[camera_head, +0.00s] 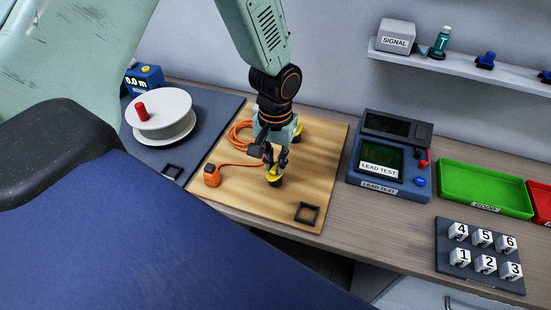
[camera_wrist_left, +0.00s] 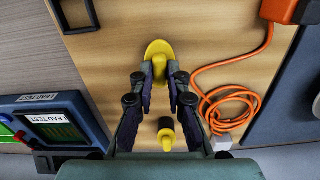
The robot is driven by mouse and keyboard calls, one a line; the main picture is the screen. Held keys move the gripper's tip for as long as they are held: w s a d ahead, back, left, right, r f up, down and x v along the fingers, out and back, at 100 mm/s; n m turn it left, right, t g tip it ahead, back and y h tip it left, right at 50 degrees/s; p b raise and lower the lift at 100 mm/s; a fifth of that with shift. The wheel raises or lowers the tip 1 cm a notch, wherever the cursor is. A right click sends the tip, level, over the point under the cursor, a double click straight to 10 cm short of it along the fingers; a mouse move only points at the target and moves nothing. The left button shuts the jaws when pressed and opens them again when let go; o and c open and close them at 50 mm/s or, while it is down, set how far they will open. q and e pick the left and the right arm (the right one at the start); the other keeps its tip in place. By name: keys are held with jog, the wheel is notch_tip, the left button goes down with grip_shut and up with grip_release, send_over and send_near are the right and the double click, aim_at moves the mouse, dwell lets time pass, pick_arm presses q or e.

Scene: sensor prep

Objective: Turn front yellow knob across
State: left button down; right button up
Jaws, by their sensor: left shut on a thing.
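My right gripper is not in view.
An orange cable (camera_head: 239,134) with an orange block (camera_head: 212,175) lies left of the knob. A black square frame (camera_head: 307,213) is at the board's front right. The lead test box (camera_head: 388,160) stands to the right. A white reel (camera_head: 160,112) stands at left.

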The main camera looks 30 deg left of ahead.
aim_at(275, 166)
pick_arm(q)
jog(key=m+p, duration=0.3)
jog(key=m, duration=0.1)
jog(key=shift+r, duration=0.2)
jog(key=m+p, duration=0.2)
jog(key=m, duration=0.2)
jog(key=shift+m, duration=0.3)
jog(key=m+p, duration=0.1)
jog(key=m, duration=0.3)
jog(key=shift+f, duration=0.1)
jog(key=shift+w+m+p, duration=0.1)
jog(key=shift+m+p, duration=0.2)
jog(key=shift+m, duration=2)
jog(key=c, duration=1.3)
grip_release()
notch_tip(275, 166, up, 12)
